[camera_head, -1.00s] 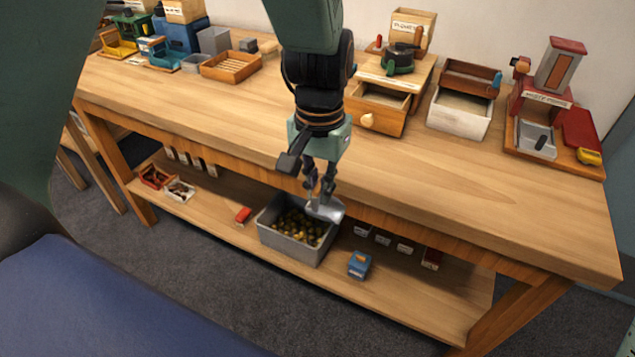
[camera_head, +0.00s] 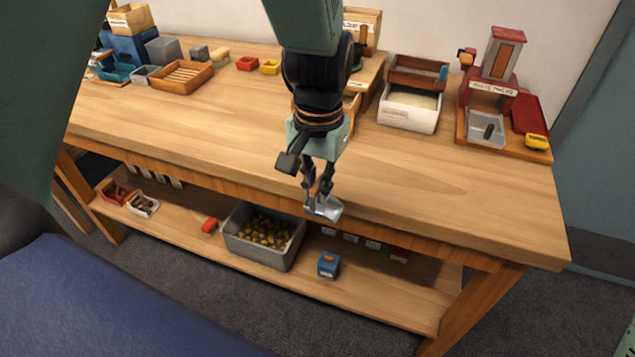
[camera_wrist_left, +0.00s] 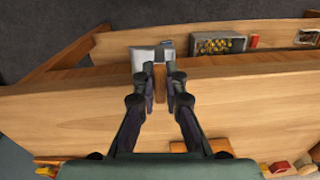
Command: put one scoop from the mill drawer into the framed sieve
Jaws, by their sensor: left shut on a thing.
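My left gripper (camera_head: 318,192) is shut on the handle of a metal scoop (camera_head: 325,208). It holds the scoop in front of the bench's front edge, right of the grey chestnut bin. The scoop's pale pan (camera_wrist_left: 147,56) and wooden handle (camera_wrist_left: 160,82) also show in the left wrist view. I cannot tell whether the pan holds anything. The wooden mill (camera_head: 369,75) stands at the back of the bench, and my arm hides most of it and its drawer. A wooden frame (camera_head: 418,70), perhaps the framed sieve, stands at a white box (camera_head: 408,116). My right gripper is not in view.
The grey bin (camera_head: 262,253) of chestnuts stands on the lower shelf, with a blue box (camera_head: 328,265) to its right. A red machine (camera_head: 488,95) stands at the bench's right end. A slatted wooden tray (camera_head: 183,78) is at the back left. The front of the benchtop (camera_head: 440,190) is clear.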

